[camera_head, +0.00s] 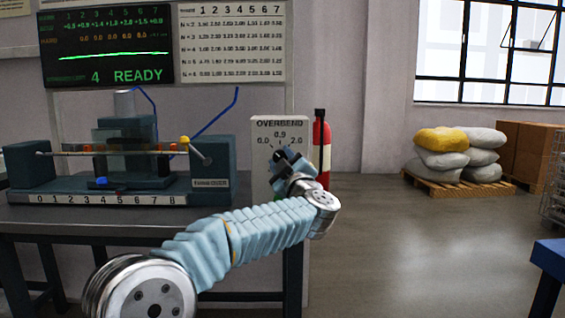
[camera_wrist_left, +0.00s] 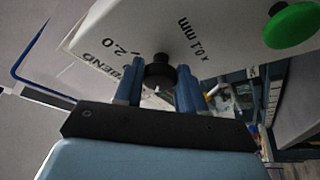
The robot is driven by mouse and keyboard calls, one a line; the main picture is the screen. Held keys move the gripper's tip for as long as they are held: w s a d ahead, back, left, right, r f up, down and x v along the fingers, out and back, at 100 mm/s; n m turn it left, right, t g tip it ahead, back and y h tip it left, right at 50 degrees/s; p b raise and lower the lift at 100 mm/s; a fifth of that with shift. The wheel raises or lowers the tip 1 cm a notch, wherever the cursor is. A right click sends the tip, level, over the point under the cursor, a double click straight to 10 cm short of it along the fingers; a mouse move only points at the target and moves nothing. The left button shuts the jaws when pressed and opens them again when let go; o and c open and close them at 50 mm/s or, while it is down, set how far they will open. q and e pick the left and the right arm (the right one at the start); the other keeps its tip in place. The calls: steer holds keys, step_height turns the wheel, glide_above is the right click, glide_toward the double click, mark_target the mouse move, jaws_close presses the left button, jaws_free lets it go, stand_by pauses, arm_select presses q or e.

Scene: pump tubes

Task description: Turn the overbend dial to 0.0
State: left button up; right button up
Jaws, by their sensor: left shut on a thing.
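The overbend panel (camera_head: 262,128) is a white box on the table, marked OVERBEND with 0.0 at left, 0.9 at top and 2.0 at right. Its dial is a black knob (camera_wrist_left: 159,70) in the left wrist view, on the tilted panel face near the 2.0 mark. My left gripper (camera_head: 282,156) is at the dial's place on the panel and largely hides it in the head view. In the left wrist view its two blue fingers (camera_wrist_left: 158,82) are on either side of the knob, shut on it. The dial's pointer direction cannot be told. My right gripper is not in view.
A green button (camera_wrist_left: 291,25) is on the panel in the left wrist view. The bending machine (camera_head: 120,182) stands left of the panel on the dark table (camera_head: 70,228). A red extinguisher (camera_head: 321,145) is just right of the panel.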

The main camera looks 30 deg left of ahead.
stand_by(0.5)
arm_select(q)
steer(key=o, duration=1.1)
steer(key=shift+c, duration=0.2)
steer(key=shift+d, duration=0.1)
steer(key=b+v, duration=0.2)
steer(key=v, duration=1.1)
steer(key=shift+s+d, duration=0.2)
steer(key=shift+s, duration=0.1)
